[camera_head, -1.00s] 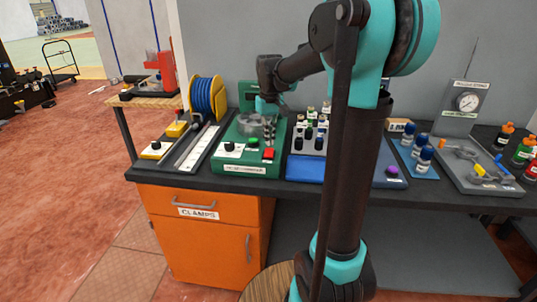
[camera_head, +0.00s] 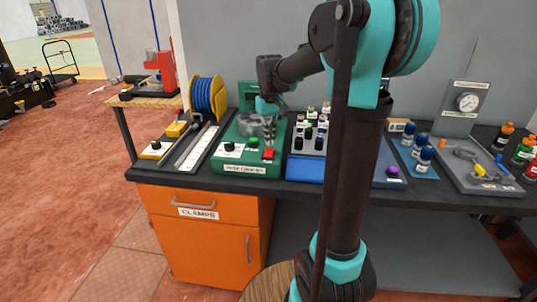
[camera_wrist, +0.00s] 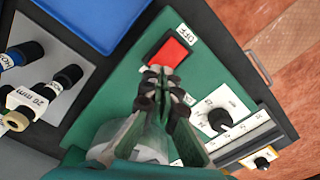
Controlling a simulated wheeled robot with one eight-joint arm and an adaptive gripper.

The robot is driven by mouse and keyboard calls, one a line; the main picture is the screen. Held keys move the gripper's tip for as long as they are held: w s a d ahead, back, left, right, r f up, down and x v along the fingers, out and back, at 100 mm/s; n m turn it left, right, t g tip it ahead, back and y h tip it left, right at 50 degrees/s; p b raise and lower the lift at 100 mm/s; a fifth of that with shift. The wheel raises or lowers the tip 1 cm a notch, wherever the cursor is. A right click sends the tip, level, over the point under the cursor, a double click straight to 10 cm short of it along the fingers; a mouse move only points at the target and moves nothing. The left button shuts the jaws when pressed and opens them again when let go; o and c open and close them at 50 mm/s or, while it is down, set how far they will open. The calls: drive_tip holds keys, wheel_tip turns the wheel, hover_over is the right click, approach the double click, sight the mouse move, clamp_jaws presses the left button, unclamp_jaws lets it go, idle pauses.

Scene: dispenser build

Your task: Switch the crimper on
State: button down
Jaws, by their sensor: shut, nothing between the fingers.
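The crimper is a green box (camera_head: 222,163) on the bench, with a label on its front that is too small to read surely. It carries a black knob (camera_head: 230,147), a green button (camera_head: 253,143) and a red button (camera_head: 268,154). In the wrist view the red button (camera_wrist: 172,51) has an "OFF" label beside it, and the black knob (camera_wrist: 220,119) sits on a white dial plate. My gripper (camera_head: 268,141) points down over the crimper, close behind the red button. Its shut, empty fingers (camera_wrist: 160,78) hide the green button in the wrist view.
A blue cable reel (camera_head: 207,97) stands behind left of the crimper. A white strip (camera_head: 203,148) and a knobbed yellow-and-white box (camera_head: 156,150) lie to the left.

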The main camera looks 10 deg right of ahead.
sight(270, 149)
drive_tip(key=shift+f, duration=1.15)
idle(0.6)
drive_tip(key=shift+r, duration=3.5)
drive_tip(key=shift+s, duration=0.1)
